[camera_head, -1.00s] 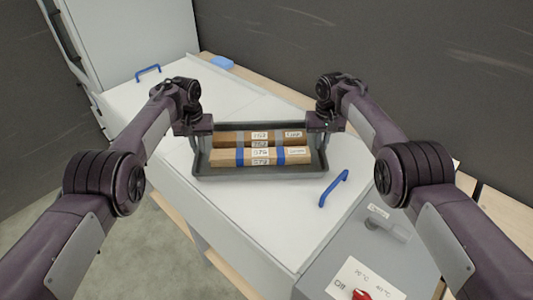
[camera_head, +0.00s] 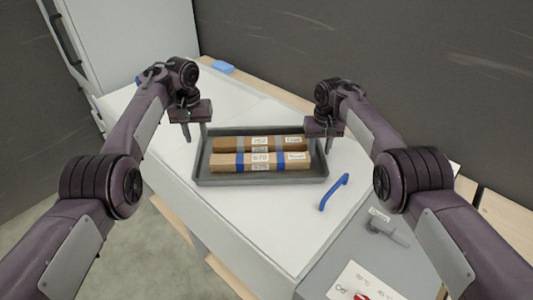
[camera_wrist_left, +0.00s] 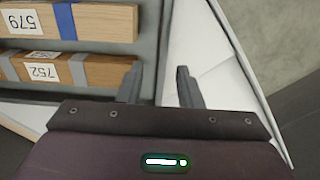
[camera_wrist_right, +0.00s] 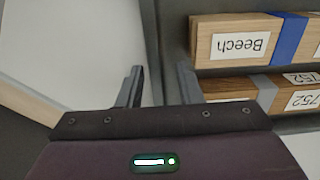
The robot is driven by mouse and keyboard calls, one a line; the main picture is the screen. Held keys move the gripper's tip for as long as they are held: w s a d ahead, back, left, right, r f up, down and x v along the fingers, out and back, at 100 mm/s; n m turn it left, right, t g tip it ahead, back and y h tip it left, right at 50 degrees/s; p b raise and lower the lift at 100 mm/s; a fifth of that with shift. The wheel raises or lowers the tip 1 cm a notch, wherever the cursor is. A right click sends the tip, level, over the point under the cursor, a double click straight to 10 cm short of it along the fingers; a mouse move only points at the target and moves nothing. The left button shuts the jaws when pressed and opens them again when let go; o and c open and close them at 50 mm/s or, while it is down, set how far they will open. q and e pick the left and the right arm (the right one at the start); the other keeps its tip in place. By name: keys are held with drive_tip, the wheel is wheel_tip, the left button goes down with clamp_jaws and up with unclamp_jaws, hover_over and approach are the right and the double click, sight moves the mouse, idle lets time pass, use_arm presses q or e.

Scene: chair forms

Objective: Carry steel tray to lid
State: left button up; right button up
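The dark grey steel tray (camera_head: 262,183) rests on the white lid (camera_head: 255,215), which has a blue handle (camera_head: 334,192). Two labelled wooden blocks with blue and grey bands lie in the tray, a lighter block (camera_head: 230,163) in front and a darker block (camera_head: 235,143) behind. My left gripper (camera_head: 195,135) is open at the tray's left end; in its wrist view (camera_wrist_left: 157,88) the fingers are apart with the tray wall between them. My right gripper (camera_head: 320,145) is open at the right end; its wrist view (camera_wrist_right: 160,85) shows the tray wall between its spread fingers.
A grey panel (camera_head: 370,255) with a lever (camera_head: 388,230) and a paper card (camera_head: 362,282) lies at the front right. A blue item (camera_head: 222,66) sits at the back edge. A tall white cabinet (camera_head: 130,35) stands at the back left.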

drive_tip(key=shift+r, duration=0.1)
use_arm(q)
wheel_tip(320, 180, up, 6)
drive_tip(key=shift+f, duration=0.25)
use_arm(e)
wheel_tip(320, 180, up, 12)
idle(0.6)
